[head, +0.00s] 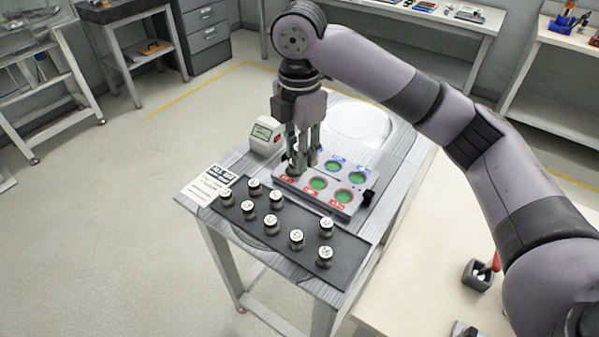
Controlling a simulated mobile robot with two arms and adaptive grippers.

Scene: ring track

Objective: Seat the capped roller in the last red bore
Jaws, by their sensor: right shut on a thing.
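My right gripper (304,162) points straight down over the left end of the grey bore block (334,210). It is shut on a small roller, mostly hidden by the fingers, low at the corner bore on the red-marked side. I cannot tell whether the roller is inside the bore. Other bores show green insides: two on the red-marked side, a middle one (318,183) and a right one (343,196), and two on the blue-marked side, (335,167) and (357,177). My left gripper is not in view.
Several white-topped rollers (271,223) stand on a dark mat (300,261) in front of the block. A small device with a display (266,135) and a printed card (208,185) are at left. A round plate (362,119) lies behind. A pale table (420,280) is at right.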

